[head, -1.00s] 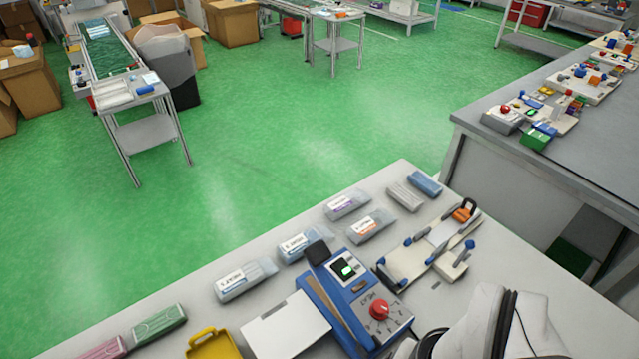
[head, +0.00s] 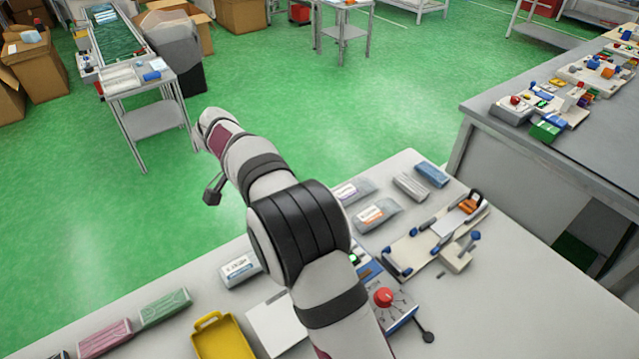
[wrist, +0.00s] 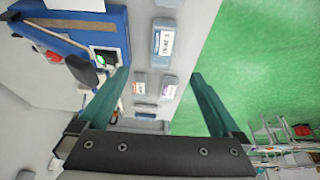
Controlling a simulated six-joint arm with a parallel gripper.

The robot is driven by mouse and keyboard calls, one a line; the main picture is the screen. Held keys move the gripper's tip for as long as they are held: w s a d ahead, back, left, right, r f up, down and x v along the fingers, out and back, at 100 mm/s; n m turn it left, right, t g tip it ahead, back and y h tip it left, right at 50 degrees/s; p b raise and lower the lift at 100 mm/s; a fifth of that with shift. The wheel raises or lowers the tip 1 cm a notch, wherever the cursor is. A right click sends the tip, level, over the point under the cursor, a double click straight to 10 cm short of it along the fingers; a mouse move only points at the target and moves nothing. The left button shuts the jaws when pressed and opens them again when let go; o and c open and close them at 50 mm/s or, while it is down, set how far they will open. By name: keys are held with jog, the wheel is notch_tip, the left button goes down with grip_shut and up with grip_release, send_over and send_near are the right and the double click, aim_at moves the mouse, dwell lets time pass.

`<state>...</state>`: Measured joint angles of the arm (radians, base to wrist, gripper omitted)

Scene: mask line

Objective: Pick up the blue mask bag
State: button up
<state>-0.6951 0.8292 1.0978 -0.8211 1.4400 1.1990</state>
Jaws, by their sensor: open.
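A blue bundle (head: 431,174) lies at the far end of the near table in the head view, beside a grey bundle (head: 411,187). A clear bag with a blue label (head: 238,269) lies near the table's left edge, partly behind my arm. Bags with a purple label (head: 352,190) and an orange label (head: 377,215) lie farther along. Which one is the blue mask bag I cannot tell for certain. My gripper (wrist: 160,72) is open and empty. In the wrist view, a blue-labelled bag (wrist: 164,43) shows beyond and between its teal fingers, apart from them.
A blue sealing device with a red knob (head: 383,297) stands by my arm, with a clamp fixture (head: 430,245) to its right. A yellow tray (head: 222,340), a pink bundle (head: 105,338) and a green bundle (head: 165,307) are at front left. The table's right front is clear.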

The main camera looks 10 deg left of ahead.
jog(key=x, duration=1)
jog(key=w+x, duration=0.1)
jog(key=x, duration=0.5)
jog(key=shift+s, duration=0.1)
jog(key=c, duration=1.3)
